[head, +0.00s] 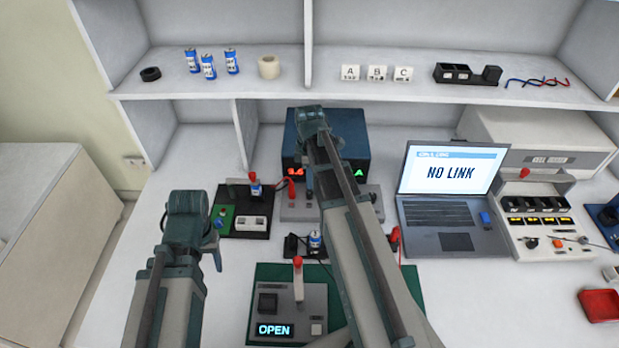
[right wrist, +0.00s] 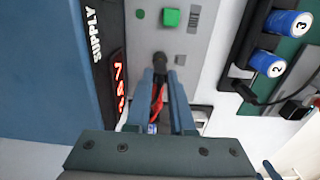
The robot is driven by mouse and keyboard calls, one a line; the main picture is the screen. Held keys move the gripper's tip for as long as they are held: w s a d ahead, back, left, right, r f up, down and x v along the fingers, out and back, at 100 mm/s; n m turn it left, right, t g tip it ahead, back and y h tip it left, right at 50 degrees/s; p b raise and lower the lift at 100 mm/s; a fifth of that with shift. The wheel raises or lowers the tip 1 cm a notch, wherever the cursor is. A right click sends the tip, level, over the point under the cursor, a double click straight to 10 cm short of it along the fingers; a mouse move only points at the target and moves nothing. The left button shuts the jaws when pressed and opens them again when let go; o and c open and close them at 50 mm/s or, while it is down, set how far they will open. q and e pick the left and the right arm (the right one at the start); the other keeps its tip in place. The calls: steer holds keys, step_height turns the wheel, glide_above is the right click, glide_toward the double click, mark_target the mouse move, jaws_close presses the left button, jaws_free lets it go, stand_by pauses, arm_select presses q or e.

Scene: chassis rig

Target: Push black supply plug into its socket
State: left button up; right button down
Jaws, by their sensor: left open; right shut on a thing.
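The blue supply unit (head: 348,128) stands at the back, with lit red and green readouts. Its SUPPLY label and red digits (right wrist: 118,85) run along the left of the right wrist view. My right gripper (right wrist: 161,78) is shut on the black plug (right wrist: 160,62), in front of the unit above a grey panel (right wrist: 172,40). The socket is hidden, and I cannot tell whether the plug touches it. In the head view my right arm mostly covers this gripper (head: 309,188). My left gripper (head: 217,255) is open and empty above the table at left.
A red plug (head: 291,190) is left of my right gripper. A black battery board (head: 243,221) lies between the arms. A green-based switch box (head: 287,305) reading OPEN is in front. A laptop (head: 452,200) reading NO LINK stands right.

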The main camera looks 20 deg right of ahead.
steer(key=shift+f+b, duration=0.7)
steer(key=shift+f, duration=0.05)
steer(key=c, duration=0.7)
jaws_free()
steer(key=shift+r, duration=0.15)
step_height(320, 180, up, 14)
steer(key=p, duration=1.4)
steer(key=shift+f, duration=0.2)
steer(key=shift+a, duration=0.1)
steer(key=s+a+m, duration=0.4)
steer(key=s+a, duration=0.3)
steer(key=a, duration=0.4)
steer(key=s+a+m+h, duration=0.1)
steer(key=s+a+m, duration=0.4)
steer(key=s+a, duration=0.3)
steer(key=a, duration=0.3)
steer(key=shift+s, duration=0.25)
